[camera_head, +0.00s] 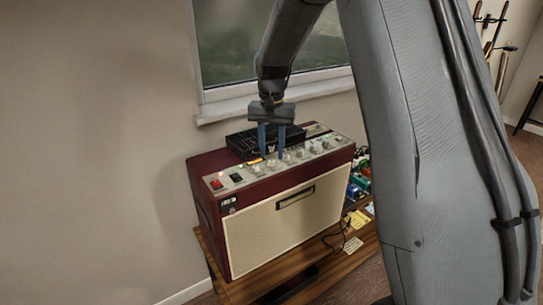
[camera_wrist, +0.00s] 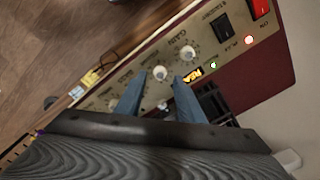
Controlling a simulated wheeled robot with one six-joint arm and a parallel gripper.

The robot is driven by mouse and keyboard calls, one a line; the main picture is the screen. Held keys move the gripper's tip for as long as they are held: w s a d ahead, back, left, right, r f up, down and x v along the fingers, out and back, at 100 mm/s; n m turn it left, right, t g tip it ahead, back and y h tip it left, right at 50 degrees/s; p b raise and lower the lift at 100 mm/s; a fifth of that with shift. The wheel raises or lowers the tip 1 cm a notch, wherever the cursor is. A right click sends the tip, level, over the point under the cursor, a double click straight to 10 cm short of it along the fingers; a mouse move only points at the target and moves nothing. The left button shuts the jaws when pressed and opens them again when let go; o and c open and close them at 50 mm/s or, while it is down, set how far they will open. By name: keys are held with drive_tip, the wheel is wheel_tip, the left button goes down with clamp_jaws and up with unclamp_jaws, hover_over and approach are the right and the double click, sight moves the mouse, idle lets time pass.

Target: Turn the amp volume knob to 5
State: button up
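The amp (camera_head: 270,225) is a dark red cabinet with a cream grille, standing on a wooden surface. Its top panel (camera_head: 240,178) carries a row of pale knobs. My gripper (camera_head: 272,155) points down over the row from behind, its two blue fingers apart. In the wrist view my gripper (camera_wrist: 162,76) has one pale knob (camera_wrist: 160,72) showing between the fingertips; I cannot tell whether they touch it. Another knob (camera_wrist: 188,52) sits just beyond, towards the switches.
A black box (camera_head: 245,142) lies on the amp behind the knobs, close to my fingers. A red switch (camera_wrist: 259,8) and a lit red lamp (camera_wrist: 248,40) are at one panel end. Coloured pedals (camera_head: 358,182) stand right of the amp. A window (camera_head: 235,45) is behind.

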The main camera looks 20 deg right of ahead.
sight(272, 161)
wheel_tip(272, 161, up, 6)
drive_tip(key=shift+f+b, duration=0.15)
drive_tip(key=shift+b, duration=0.55)
drive_tip(key=shift+s, duration=0.1)
drive_tip(key=s+f+n, duration=0.2)
drive_tip(key=s+f, duration=0.3)
drive_tip(key=s, duration=0.8)
drive_tip(key=s+f+n+t+b, duration=0.1)
drive_tip(key=s+f+n, duration=0.2)
drive_tip(key=s, duration=0.9)
wheel_tip(272, 161, down, 3)
drive_tip(key=shift+s+f, duration=0.15)
drive_tip(key=shift+s, duration=0.2)
